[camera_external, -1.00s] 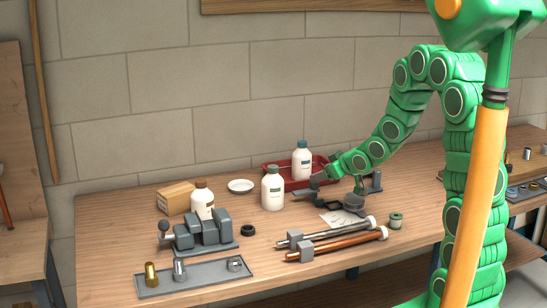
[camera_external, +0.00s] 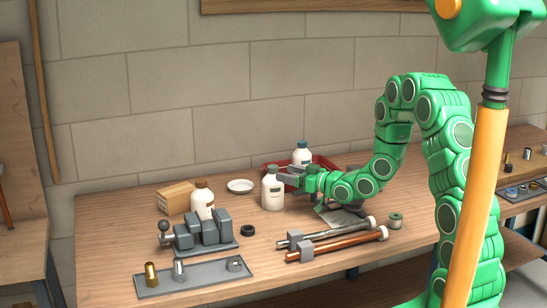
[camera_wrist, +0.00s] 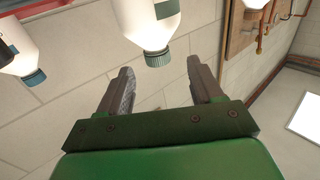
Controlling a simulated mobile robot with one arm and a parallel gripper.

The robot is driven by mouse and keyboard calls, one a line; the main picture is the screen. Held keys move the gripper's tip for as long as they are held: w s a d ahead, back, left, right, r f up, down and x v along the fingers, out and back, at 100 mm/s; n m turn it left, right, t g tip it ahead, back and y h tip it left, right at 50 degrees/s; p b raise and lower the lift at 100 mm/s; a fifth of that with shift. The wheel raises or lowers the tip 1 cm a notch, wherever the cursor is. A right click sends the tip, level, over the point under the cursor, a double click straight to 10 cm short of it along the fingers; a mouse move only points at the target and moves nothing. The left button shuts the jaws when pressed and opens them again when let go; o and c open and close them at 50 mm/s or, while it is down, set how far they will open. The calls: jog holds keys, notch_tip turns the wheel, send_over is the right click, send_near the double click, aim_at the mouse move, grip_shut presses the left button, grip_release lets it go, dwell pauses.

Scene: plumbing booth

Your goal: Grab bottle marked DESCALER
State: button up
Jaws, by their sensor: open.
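Three white bottles stand in the external view, and no label is readable, so I cannot tell which is marked DESCALER. One with a grey-green cap (camera_external: 272,190) stands mid-table. One with a blue cap (camera_external: 302,156) stands behind, at the red tray. One with a brown cap (camera_external: 202,198) stands at the left, partly hidden by a vise. My gripper (camera_external: 281,174) is open at the right side of the grey-green-capped bottle. In the wrist view, that bottle (camera_wrist: 146,22) appears upside down beyond the open fingers, not between them. The blue-capped bottle (camera_wrist: 15,48) is at the left.
The red tray (camera_external: 325,163) is partly hidden behind my arm. A grey vise (camera_external: 205,232), a cardboard box (camera_external: 176,198), a white dish (camera_external: 240,186) and a black ring (camera_external: 248,230) lie to the left. Pipes (camera_external: 340,244) lie in front.

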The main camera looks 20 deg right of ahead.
aim_at(277, 168)
jog(key=shift+r+x, duration=0.15)
jog(key=shift+x, duration=1.55)
jog(key=shift+r+x, duration=0.15)
jog(key=shift+x, duration=1.55)
jog(key=shift+w+d, duration=0.1)
jog(key=shift+d, duration=0.1)
grip_shut()
